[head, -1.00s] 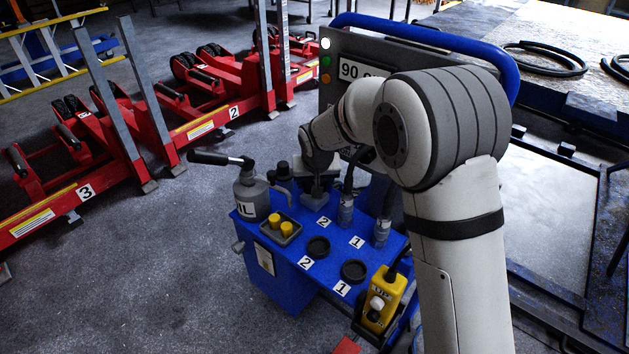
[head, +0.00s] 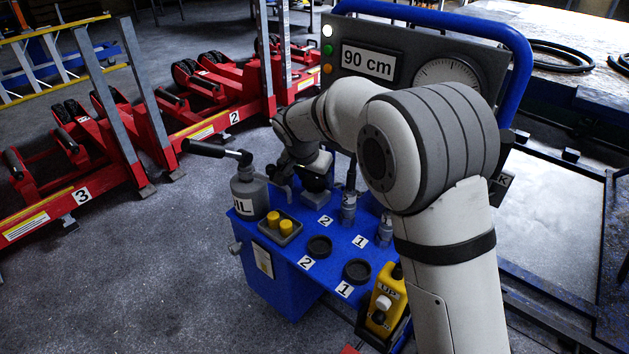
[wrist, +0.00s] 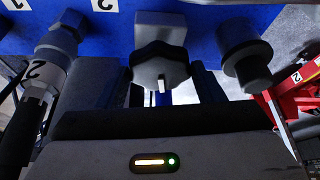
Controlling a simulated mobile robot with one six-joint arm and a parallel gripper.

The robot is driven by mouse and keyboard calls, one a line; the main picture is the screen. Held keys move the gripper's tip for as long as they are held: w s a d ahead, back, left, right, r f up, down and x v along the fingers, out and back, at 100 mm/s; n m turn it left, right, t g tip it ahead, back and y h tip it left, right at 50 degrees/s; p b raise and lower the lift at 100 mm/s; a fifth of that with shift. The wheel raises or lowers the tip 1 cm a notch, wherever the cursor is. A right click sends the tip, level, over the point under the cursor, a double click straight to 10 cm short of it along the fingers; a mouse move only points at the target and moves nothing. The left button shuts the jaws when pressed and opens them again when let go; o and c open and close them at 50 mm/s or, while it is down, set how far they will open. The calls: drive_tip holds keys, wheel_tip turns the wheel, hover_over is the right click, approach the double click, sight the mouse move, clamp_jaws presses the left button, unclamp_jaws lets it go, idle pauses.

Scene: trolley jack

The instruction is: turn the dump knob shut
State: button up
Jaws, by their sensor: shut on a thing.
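The dump knob (wrist: 160,62) is a dark lobed knob with a white pointer mark, in front of a grey block on the blue console. In the wrist view it sits between the two dark fingers of my gripper (wrist: 162,82), which is shut on it. The white mark points toward the wrist camera, down in the picture. In the head view my gripper (head: 314,186) is low over the back part of the blue console (head: 335,238). The knob is mostly hidden there by my gripper, and its exact angle cannot be told.
Hose couplings (head: 348,207) labelled 2 and 1 stand close right of my gripper. A grey oil can (head: 248,192) and a tray (head: 281,232) with yellow caps are to the left. The panel display (head: 368,63) reads 90 cm.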

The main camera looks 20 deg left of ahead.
drive_tip(key=shift+m, duration=0.4)
drive_tip(key=o, duration=1)
drive_tip(key=shift+c, duration=0.2)
drive_tip(key=p+v, duration=0.2)
drive_tip(key=v, duration=0.5)
drive_tip(key=shift+a+r, duration=0.15)
drive_tip(key=shift+r, duration=0.2)
drive_tip(key=shift+s, duration=0.15)
